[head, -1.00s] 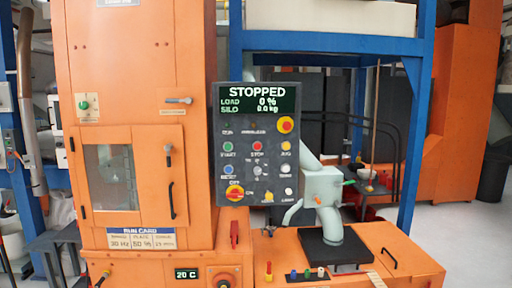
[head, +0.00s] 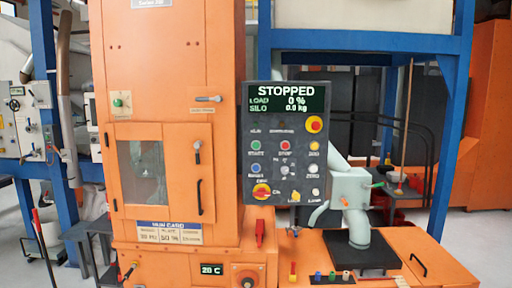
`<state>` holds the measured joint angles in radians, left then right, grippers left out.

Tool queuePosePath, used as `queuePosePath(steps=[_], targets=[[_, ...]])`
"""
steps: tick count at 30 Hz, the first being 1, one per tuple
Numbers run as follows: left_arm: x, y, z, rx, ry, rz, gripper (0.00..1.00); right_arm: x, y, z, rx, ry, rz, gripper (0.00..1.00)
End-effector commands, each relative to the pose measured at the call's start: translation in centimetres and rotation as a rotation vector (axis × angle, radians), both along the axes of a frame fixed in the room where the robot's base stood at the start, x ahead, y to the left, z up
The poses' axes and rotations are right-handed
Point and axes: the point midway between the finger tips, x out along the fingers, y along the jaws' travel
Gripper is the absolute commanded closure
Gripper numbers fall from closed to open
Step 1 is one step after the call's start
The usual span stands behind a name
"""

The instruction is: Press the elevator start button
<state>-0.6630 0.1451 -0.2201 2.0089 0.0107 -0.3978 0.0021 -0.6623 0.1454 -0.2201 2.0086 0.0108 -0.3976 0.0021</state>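The dark control panel (head: 287,200) stands upright in front of the orange elevator housing, right of its door. Its display (head: 286,98) reads STOPPED, LOAD 0 %, SILO 0.0 kg. The green start button (head: 255,146) is at the left of the upper button row, with a red stop button (head: 285,146) and a yellow button (head: 314,146) to its right. Neither of my grippers is in view, and nothing covers the start button.
The orange elevator housing (head: 170,60) has a windowed door (head: 160,180). An orange bench (head: 385,265) with a grey spout (head: 350,200) stands at the lower right. Blue frame posts (head: 447,125) stand behind. A red-handled pole (head: 40,240) leans at the left. Pale floor shows at the far right.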

Motion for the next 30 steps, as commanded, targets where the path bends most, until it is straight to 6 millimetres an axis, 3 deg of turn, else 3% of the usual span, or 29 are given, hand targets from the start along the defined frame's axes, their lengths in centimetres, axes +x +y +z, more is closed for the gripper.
queuePosePath(steps=[11,30], targets=[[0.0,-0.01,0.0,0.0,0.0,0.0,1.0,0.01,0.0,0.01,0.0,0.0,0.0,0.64],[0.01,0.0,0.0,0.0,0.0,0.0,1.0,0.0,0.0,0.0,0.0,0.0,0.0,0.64]])
